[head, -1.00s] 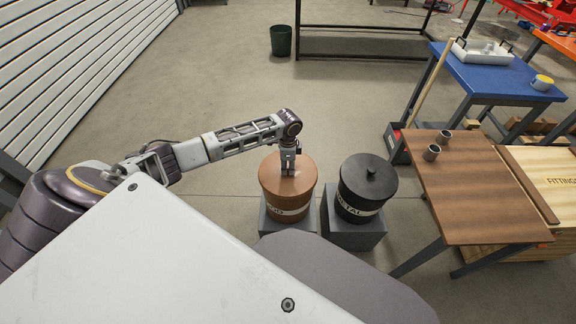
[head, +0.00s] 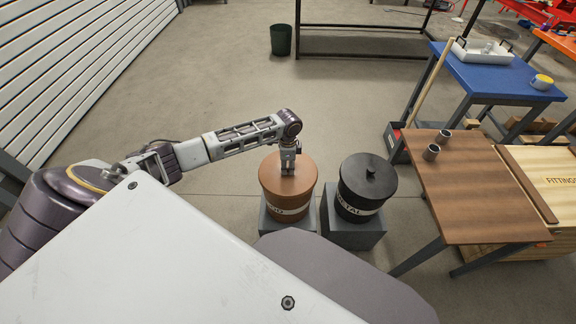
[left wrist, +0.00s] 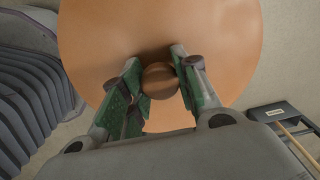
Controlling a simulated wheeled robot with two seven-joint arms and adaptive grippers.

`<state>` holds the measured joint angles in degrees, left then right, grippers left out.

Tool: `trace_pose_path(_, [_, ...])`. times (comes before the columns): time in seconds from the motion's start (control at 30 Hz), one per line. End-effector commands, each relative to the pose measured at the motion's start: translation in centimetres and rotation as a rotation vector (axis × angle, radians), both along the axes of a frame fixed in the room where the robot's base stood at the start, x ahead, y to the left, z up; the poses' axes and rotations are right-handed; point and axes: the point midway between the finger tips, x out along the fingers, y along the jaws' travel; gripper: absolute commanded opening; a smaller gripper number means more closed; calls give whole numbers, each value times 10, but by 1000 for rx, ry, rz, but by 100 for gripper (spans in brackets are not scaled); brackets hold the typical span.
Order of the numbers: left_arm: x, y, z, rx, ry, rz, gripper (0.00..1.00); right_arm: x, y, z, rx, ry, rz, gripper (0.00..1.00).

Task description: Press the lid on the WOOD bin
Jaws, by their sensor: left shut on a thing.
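The WOOD bin (head: 286,208) is a brown round bin on a grey block, its white label partly cut off from view. Its brown lid (head: 303,168) lies on top of the bin and looks about level; I cannot tell whether it is fully seated. My left gripper (head: 288,172) reaches down onto the middle of the lid. In the left wrist view, the lid (left wrist: 215,45) fills the upper part, and the gripper fingers (left wrist: 160,85) are closed on both sides of its round knob (left wrist: 160,80). My right gripper is not in view.
A black METAL bin (head: 366,190) with its lid on stands close to the right on its own grey block. A brown wooden table (head: 470,190) with two grey pipe pieces stands further right.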

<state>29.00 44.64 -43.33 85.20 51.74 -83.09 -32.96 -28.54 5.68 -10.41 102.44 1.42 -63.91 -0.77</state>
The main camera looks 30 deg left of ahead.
Motion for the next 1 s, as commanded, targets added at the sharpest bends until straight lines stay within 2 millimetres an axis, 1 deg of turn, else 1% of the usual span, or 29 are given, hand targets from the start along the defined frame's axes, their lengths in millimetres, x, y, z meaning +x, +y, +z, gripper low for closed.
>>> trace_pose_path(0.53, [0, 0, -1, 0, -1, 0, 3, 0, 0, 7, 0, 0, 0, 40])
trace_pose_path(1.0, [0, 0, -2, 0, -1, 0, 3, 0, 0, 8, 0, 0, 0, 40])
